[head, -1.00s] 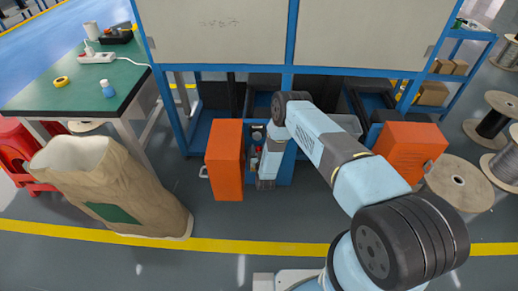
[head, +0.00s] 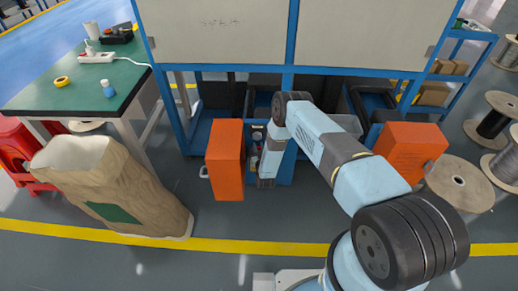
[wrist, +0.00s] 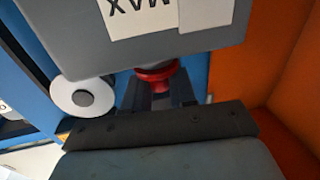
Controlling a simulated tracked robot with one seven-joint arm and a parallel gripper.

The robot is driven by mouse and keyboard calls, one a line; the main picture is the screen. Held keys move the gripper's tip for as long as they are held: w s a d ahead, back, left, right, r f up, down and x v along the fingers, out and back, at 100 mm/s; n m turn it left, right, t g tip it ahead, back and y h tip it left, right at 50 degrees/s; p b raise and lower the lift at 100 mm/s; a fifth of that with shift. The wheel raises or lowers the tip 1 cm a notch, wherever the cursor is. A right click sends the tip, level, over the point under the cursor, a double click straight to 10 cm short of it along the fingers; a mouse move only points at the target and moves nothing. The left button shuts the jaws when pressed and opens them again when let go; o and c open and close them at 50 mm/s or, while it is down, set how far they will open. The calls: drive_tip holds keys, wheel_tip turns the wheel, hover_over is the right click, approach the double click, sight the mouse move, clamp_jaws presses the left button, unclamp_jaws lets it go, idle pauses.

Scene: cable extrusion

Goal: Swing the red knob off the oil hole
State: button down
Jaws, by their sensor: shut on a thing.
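The red knob (wrist: 156,74) shows in the wrist view just under the edge of a grey housing (wrist: 165,40) with a white label. My gripper (wrist: 157,92) has its dark fingers at the knob and is shut on it. The fingers and the housing's edge hide part of the knob. The oil hole cannot be made out. In the head view my arm reaches down beside the open orange door (head: 226,160), and the gripper itself is hidden.
In the wrist view, a white disc with a grey centre (wrist: 82,97) sits left of the fingers, and an orange panel (wrist: 285,80) stands close on the right. In the head view, a second orange door (head: 410,150) stands to the right.

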drive_tip(key=shift+d+n+y, duration=0.1)
drive_tip(key=shift+n+y, duration=0.2)
drive_tip(key=shift+y, duration=0.2)
drive_tip(key=y, duration=0.1)
drive_tip(key=n+g+y, duration=0.1)
drive_tip(key=n+y, duration=0.1)
drive_tip(key=shift+s+d+y, duration=0.3)
drive_tip(key=shift+s+d, duration=0.05)
drive_tip(key=shift+d, duration=0.05)
drive_tip(key=n+g+y, duration=0.2)
drive_tip(key=y, duration=0.1)
drive_tip(key=d+n+g+y, duration=0.1)
drive_tip(key=n, duration=0.1)
drive_tip(key=shift+s+d+y, duration=0.1)
drive_tip(key=shift+s+y, duration=0.15)
drive_tip(key=shift+y, duration=0.05)
drive_tip(key=n+g+y, duration=0.1)
drive_tip(key=g, duration=0.1)
drive_tip(key=d+n+g+y, duration=0.1)
drive_tip(key=n+g+y, duration=0.1)
drive_tip(key=g, duration=0.1)
drive_tip(key=d+n+g+y, duration=0.1)
drive_tip(key=n+g, duration=0.1)
drive_tip(key=shift+y, duration=0.4)
drive_tip(key=shift+n+g, duration=0.3)
drive_tip(key=c, duration=1)
unclamp_jaws()
drive_tip(key=shift+c, duration=0.2)
